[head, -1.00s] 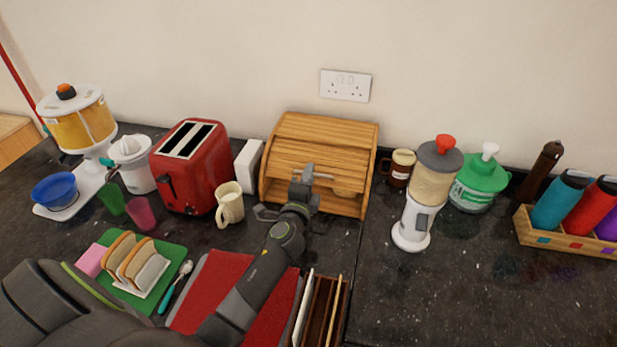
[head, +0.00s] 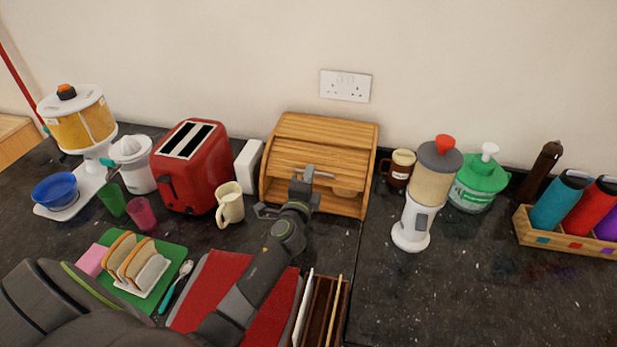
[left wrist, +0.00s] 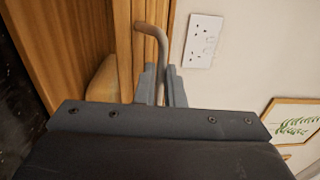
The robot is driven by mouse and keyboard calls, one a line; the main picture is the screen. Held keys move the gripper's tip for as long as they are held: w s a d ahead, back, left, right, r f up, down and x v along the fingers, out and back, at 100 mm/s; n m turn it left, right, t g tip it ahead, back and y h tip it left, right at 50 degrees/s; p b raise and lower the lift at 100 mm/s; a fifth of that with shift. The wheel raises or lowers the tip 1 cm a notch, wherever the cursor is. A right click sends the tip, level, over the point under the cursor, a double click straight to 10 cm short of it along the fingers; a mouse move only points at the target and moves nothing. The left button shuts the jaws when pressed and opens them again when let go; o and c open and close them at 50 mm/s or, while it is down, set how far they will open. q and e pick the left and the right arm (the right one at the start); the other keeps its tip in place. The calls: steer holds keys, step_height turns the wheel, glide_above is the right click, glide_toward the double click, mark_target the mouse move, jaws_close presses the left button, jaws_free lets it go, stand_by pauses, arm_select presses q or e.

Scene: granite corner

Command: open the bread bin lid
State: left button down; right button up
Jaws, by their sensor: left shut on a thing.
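The wooden bread bin (head: 320,127) stands against the wall in the middle of the head view. Its slatted lid (head: 290,152) is partly raised, with a gap below it where a loaf (head: 346,191) shows inside. My left gripper (head: 306,178) is at the front of the bin, shut on the metal lid handle (head: 322,175). In the left wrist view the bent handle (left wrist: 151,32) passes between the fingers (left wrist: 163,86), and the loaf (left wrist: 103,80) shows beside it. My right gripper is not in view.
A red toaster (head: 192,168) and a cream mug (head: 230,204) stand left of the bin. A brown jar-like mug (head: 399,168) and a grey-topped blender (head: 427,190) stand to its right. A red mat (head: 215,284) and a slotted wooden rack (head: 322,310) lie in front.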

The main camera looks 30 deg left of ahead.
mark_target(317, 150)
arm_select(q)
steer(key=w+r, duration=0.1)
steer(key=w, duration=0.1)
steer(key=w+a+r, duration=0.1)
steer(key=w+r, duration=0.1)
steer(key=w, duration=0.1)
steer(key=w+a+r, duration=0.1)
steer(key=w+r, duration=0.1)
steer(key=w, duration=0.1)
steer(key=shift+r, duration=0.1)
steer(key=shift+w+a+r, duration=0.15)
steer(key=shift+w+r, duration=0.05)
steer(key=shift+w, duration=0.4)
steer(key=shift+w+a+r, duration=0.1)
steer(key=shift+w+r, duration=0.1)
steer(key=shift+w, duration=0.35)
steer(key=c, duration=1.6)
jaws_free()
steer(key=shift+s+r, duration=0.1)
steer(key=shift+o, duration=0.3)
steer(key=shift+s, duration=0.15)
steer(key=shift+f, duration=0.2)
